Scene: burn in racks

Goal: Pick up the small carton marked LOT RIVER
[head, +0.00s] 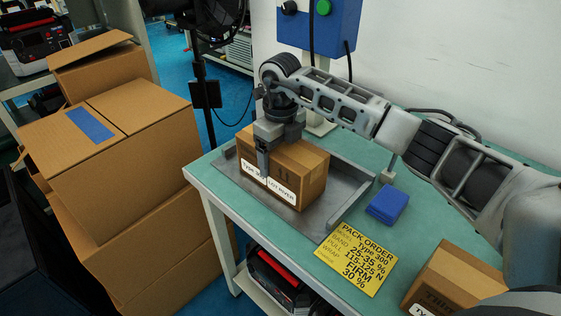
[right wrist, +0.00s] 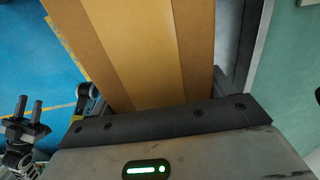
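A small brown carton (head: 312,172) sits in a grey metal tray (head: 338,212) on the green bench. Its white front label starts with TYPE; the later words are small and partly covered, and seem to include LOT RIVER. My right gripper (head: 268,160) points down over the carton, with one finger against or just before its front face, across the label. In the right wrist view, the carton (right wrist: 155,50) lies between the two fingers. I cannot tell whether they press on it.
A second carton (head: 455,280) stands at the lower right, its label mostly cut off. A yellow pack order card (head: 356,257) and a folded blue cloth (head: 386,204) lie on the bench (head: 400,235). Large boxes (head: 120,150) are stacked at left. A blue control box (head: 330,25) stands behind.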

